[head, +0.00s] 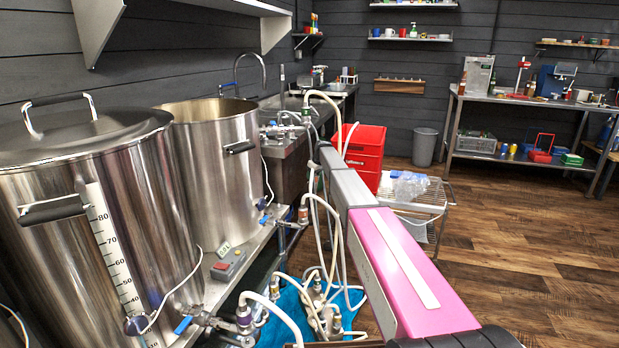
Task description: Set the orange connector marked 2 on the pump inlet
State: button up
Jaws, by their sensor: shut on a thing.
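My gripper is not in view; my arm runs from the bottom right up towards the middle and hides what lies behind it. Metal fittings and white hoses, perhaps the pump (322,312), crowd low in the middle over a blue surface (284,303). I cannot make out the inlet. An orange-brown hose connector (303,214) sits at the valve of the rear kettle. I can read no number on it, so I cannot tell whether it is the connector marked 2.
A large lidded kettle (75,200) and an open kettle (215,160) stand at the left. A small grey box (228,265) lies on their bench. White hoses (336,225) hang beside my arm. Red crates (365,147) and a wire rack (432,203) stand beyond. The wooden floor (530,240) at right is clear.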

jog(key=shift+r, duration=0.1)
jog(key=shift+r, duration=2.15)
